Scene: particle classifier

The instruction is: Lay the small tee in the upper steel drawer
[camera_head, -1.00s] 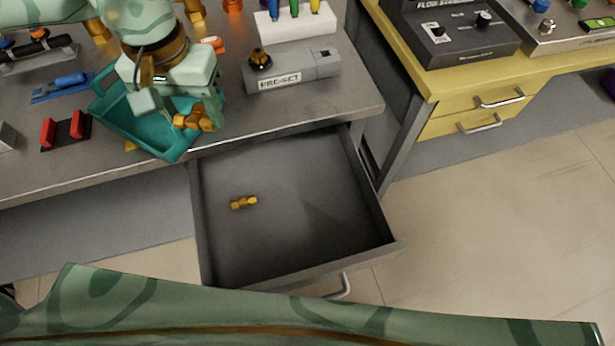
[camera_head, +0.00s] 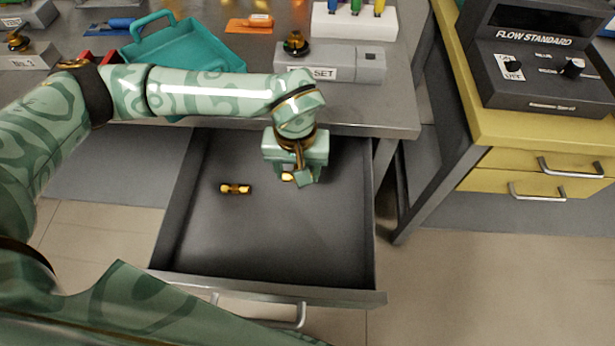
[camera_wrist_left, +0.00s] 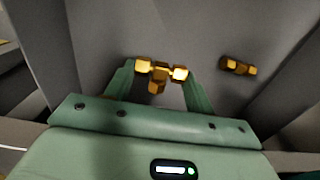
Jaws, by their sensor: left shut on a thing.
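The steel drawer (camera_head: 340,295) is pulled open below the grey bench. My left gripper (camera_head: 298,180) is inside the drawer's outline, over its back right part. In the left wrist view its fingers (camera_wrist_left: 158,85) are shut on a small brass tee (camera_wrist_left: 158,74), with the stem pointing back toward the palm. In the head view only a bit of the tee (camera_head: 287,177) shows beside the gripper. I cannot tell exactly how far it is above the drawer floor. My right gripper is not in view.
Another brass fitting (camera_head: 235,188) lies on the drawer floor to the left; it also shows in the wrist view (camera_wrist_left: 238,67). The drawer's front half is bare. A teal tray (camera_head: 190,52) and the PRE-SET block (camera_head: 345,65) stand on the bench. A yellow cabinet (camera_head: 500,165) is at right.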

